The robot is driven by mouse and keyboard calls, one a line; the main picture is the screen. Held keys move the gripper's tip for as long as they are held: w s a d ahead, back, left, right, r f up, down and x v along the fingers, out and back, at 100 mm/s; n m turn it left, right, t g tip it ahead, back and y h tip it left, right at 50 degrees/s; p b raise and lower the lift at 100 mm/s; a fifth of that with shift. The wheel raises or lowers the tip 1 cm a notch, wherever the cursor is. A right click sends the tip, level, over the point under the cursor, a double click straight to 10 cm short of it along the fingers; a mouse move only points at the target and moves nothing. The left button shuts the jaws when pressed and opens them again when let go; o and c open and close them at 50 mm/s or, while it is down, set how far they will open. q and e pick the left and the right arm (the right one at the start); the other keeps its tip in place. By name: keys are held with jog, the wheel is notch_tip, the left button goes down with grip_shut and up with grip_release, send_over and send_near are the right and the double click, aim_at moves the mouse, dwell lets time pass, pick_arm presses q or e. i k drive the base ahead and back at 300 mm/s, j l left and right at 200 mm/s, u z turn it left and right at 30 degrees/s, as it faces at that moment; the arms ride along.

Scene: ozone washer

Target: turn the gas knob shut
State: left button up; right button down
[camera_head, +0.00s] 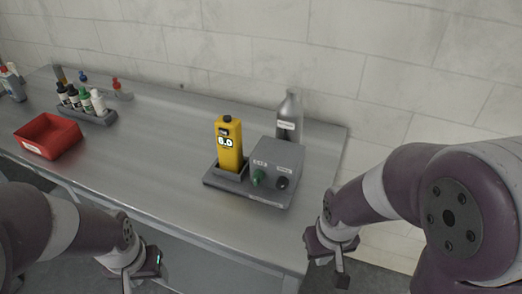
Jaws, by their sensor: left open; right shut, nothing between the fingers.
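A grey control box (275,163) stands on a dark base plate on the bench. Its front has a green knob (258,177) at the left and a dark knob (282,183) at the right, each under a small label. The left label seems to read GAS; the right one is too small to read surely. The knobs' exact angles cannot be told. My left gripper (143,275) is open and empty at the bottom, left of the box and before the bench front. My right gripper (328,258) is shut and empty, right of and nearer than the box. Neither touches a knob.
A yellow device (228,145) stands in a holder left of the box. A grey bottle (290,115) stands behind it. A red tray (48,136) and a rack of small bottles (87,106) are at the left. The metal bench (150,150) is clear between.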

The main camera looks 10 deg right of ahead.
aim_at(259, 175)
jog(key=k+j+z, duration=0.1)
jog(key=j, duration=0.3)
jog(key=k+j+z, duration=0.15)
jog(key=j, duration=0.25)
jog(key=k+j+z, duration=0.1)
jog(key=k+j, duration=0.2)
jog(key=k+j+z, duration=0.1)
jog(key=j, duration=0.3)
jog(key=i+l, duration=0.15)
jog(key=i, duration=0.25)
